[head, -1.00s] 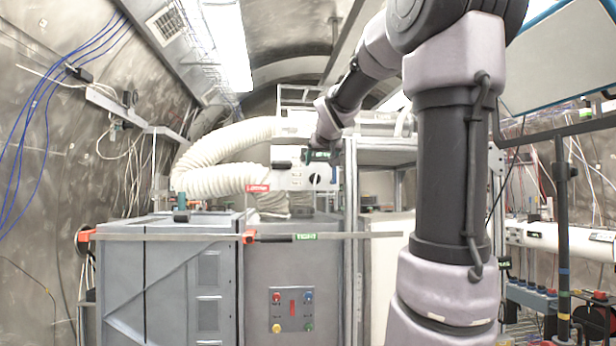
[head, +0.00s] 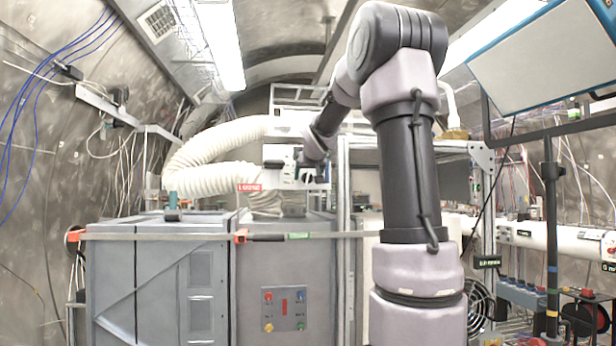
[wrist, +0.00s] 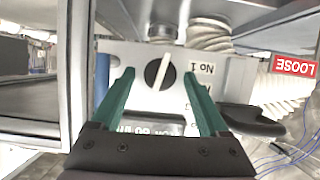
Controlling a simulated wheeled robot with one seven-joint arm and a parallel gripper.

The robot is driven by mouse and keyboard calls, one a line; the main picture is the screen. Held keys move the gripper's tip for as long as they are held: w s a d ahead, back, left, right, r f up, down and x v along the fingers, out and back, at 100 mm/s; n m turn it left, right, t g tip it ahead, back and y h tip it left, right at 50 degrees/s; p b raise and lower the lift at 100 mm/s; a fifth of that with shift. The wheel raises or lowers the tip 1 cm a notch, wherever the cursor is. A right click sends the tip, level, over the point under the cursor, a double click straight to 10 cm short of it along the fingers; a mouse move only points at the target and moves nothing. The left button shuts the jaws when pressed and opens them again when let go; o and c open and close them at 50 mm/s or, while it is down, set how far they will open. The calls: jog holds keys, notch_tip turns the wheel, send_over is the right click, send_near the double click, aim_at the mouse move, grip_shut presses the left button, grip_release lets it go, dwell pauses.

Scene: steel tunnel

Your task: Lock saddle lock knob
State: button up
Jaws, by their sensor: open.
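The lock knob (wrist: 158,72) is a black disc with a pale bar across it, on a white panel (wrist: 135,56) in the wrist view. The bar stands near upright in that view, leaning slightly. My gripper (wrist: 159,76) is open, with one green finger on each side of the knob in the picture. I cannot tell whether the fingers touch it or how far off it is. In the head view my gripper (head: 312,168) is at the white box (head: 280,155), largely covering the knob. A red label (wrist: 294,66) reading "LOOSE" appears upside down in the wrist view.
A ribbed white hose (head: 205,165) runs left of the box. A grey cabinet (head: 150,280) with a long bar (head: 180,236) across its front stands below. A metal frame post (head: 344,220) is close right of my gripper. A hanging panel (head: 545,55) is at upper right.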

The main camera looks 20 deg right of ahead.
grip_shut()
jog(key=shift+m+y, duration=0.4)
jog(key=shift+m, duration=0.1)
jog(key=shift+d+m+t+y, duration=0.25)
jog(key=shift+m+y, duration=0.35)
jog(key=shift+m, duration=0.4)
jog(key=m, duration=0.1)
jog(key=m+t+y, duration=0.1)
jog(key=m+y, duration=0.1)
jog(key=shift+s+d+f, duration=0.1)
jog(key=shift+d+f, duration=0.1)
jog(key=shift+f, duration=0.05)
jog(key=m, duration=0.1)
jog(key=m+t+y, duration=0.1)
jog(key=m, duration=0.1)
jog(key=m+t, duration=0.1)
jog(key=shift+d+f, duration=0.1)
jog(key=shift+f, duration=0.15)
jog(key=m+t, duration=0.1)
jog(key=m, duration=0.1)
jog(key=m+y, duration=0.1)
jog(key=m, duration=0.1)
jog(key=shift+f+m+t, duration=0.2)
jog(key=shift+m+t, duration=0.1)
jog(key=shift+t, duration=0.05)
